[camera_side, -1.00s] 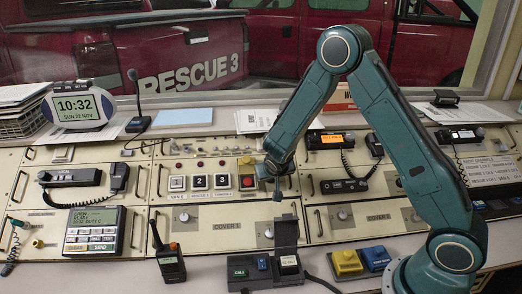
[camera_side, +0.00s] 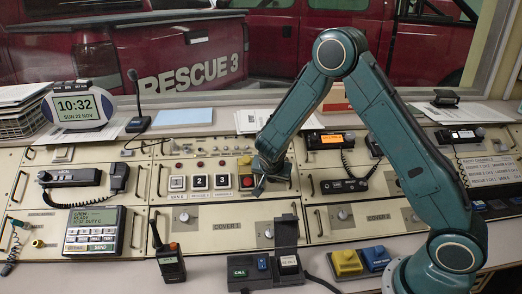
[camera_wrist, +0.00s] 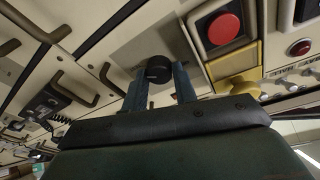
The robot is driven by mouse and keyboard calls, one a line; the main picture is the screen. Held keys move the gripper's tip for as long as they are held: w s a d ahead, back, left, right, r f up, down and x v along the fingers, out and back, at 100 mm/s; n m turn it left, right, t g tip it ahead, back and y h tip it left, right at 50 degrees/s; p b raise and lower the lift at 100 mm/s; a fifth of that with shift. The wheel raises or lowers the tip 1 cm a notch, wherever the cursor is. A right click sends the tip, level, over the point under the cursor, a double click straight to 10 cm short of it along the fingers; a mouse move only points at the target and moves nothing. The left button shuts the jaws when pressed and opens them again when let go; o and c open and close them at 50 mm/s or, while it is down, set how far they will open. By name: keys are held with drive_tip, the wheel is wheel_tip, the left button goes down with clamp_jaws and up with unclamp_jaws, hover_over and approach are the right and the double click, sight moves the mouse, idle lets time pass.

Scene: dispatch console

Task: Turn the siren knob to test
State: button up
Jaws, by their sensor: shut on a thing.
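The siren knob (camera_wrist: 159,70) is a round black knob on a grey plate in the wrist view. My gripper (camera_wrist: 159,82) has one finger on each side of it and is shut on it.
The red button (camera_side: 247,181) sits close to my gripper; it also shows in the wrist view (camera_wrist: 222,29), with a yellow part (camera_wrist: 234,92) below it. White number keys (camera_side: 199,182) are to the left. A radio with a coiled cord (camera_side: 345,184) is to the right. An open black lid (camera_side: 286,233) stands in front.

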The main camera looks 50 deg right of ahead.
drive_tip(key=o, duration=1)
drive_tip(key=shift+r, duration=0.1)
drive_tip(key=shift+v, duration=6.85)
